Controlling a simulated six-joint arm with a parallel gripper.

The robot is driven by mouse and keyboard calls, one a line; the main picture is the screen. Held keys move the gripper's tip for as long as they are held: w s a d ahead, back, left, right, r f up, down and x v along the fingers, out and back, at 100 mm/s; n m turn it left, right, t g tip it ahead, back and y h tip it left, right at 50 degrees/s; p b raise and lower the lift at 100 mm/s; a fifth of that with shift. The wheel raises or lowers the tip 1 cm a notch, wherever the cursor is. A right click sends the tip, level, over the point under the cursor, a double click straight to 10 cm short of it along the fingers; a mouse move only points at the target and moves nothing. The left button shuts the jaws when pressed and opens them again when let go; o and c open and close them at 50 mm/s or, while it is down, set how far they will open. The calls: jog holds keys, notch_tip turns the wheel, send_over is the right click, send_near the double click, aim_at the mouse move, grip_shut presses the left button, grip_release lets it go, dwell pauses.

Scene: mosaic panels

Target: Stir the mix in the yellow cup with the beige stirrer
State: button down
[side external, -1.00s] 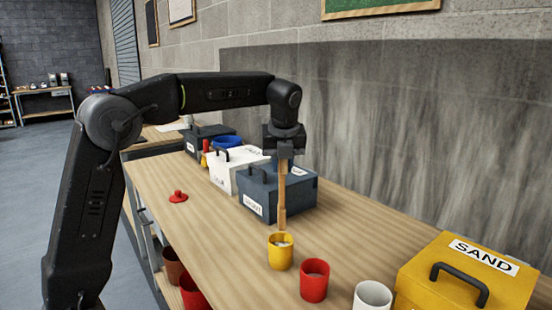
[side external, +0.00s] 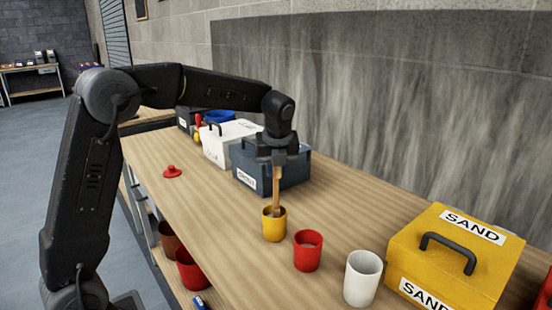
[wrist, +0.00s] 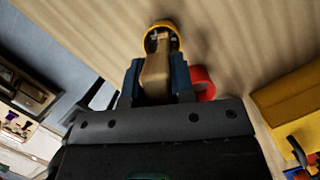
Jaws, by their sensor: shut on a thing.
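The yellow cup (side external: 274,226) stands upright on the bench, in front of the dark blue box. My gripper (side external: 278,160) is above it, shut on the beige stirrer (side external: 277,188). The stirrer hangs nearly upright and its lower end is inside the cup, hidden by the cup wall. In the wrist view the stirrer (wrist: 156,70) is between the two fingers and its far end is over the yellow cup (wrist: 176,33). The mix is hard to make out.
A red cup (side external: 307,251) and a white cup (side external: 362,278) stand to the right of the yellow cup. A yellow SAND box (side external: 410,245) is at the right. The dark blue box (side external: 297,172) and a white box (side external: 217,153) are behind.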

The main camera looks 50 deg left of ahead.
jog(key=shift+f, duration=0.85)
jog(key=shift+s+a, duration=0.25)
jog(key=shift+a, duration=0.05)
jog(key=shift+s+d, duration=0.4)
jog(key=shift+w+d, duration=0.2)
jog(key=shift+w, duration=0.1)
jog(key=shift+a+f, duration=0.2)
jog(key=shift+a, duration=0.1)
jog(key=shift+f, duration=0.4)
jog(key=shift+r, duration=0.15)
jog(key=shift+w, duration=0.1)
